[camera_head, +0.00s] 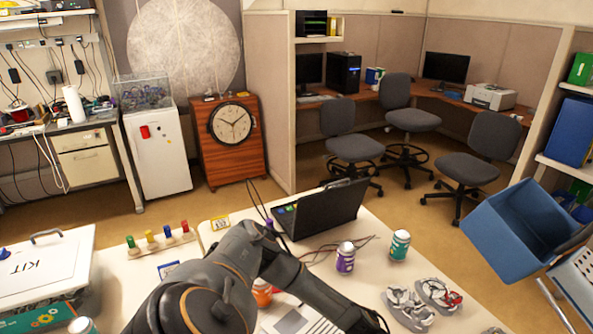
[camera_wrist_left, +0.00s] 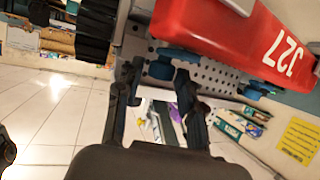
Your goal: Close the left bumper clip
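A red bumper (camera_wrist_left: 235,35) with white characters, seen rotated, is at the upper right of the left wrist view. Blue clip-like parts show at its lower edge, one (camera_wrist_left: 178,57) close to my fingertips and others (camera_wrist_left: 258,88) further right. I cannot tell for sure which is the left bumper clip or how each is set. My left gripper (camera_wrist_left: 154,82) has its two dark fingers apart, with nothing between them. Its right fingertip is just below the near blue part; contact is unclear. The bumper and both grippers are outside the head view.
A perforated metal plate (camera_wrist_left: 218,78) and black ribbed wheel (camera_wrist_left: 92,30) are beside the bumper.

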